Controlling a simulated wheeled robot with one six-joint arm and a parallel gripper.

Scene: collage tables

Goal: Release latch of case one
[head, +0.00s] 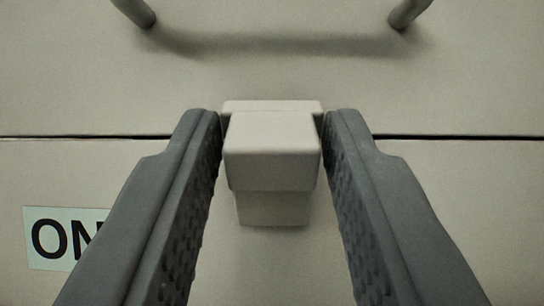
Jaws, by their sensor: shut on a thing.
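A beige, block-shaped latch (271,150) sits across the seam of the case (480,215), in the middle of the head view. My gripper (272,125) has one dark grey finger on each side of the latch, and the fingers are shut on its sides near their tips. The latch bridges the dark seam between the upper and lower parts of the case. A pale label (58,238) on the case at the lower left shows the letters "ON"; the rest of it is hidden behind the left finger.
A grey bar handle shows only its two ends at the top, the left end (135,12) and the right end (408,13), with a shadow below. The case surface to the right of the fingers is bare.

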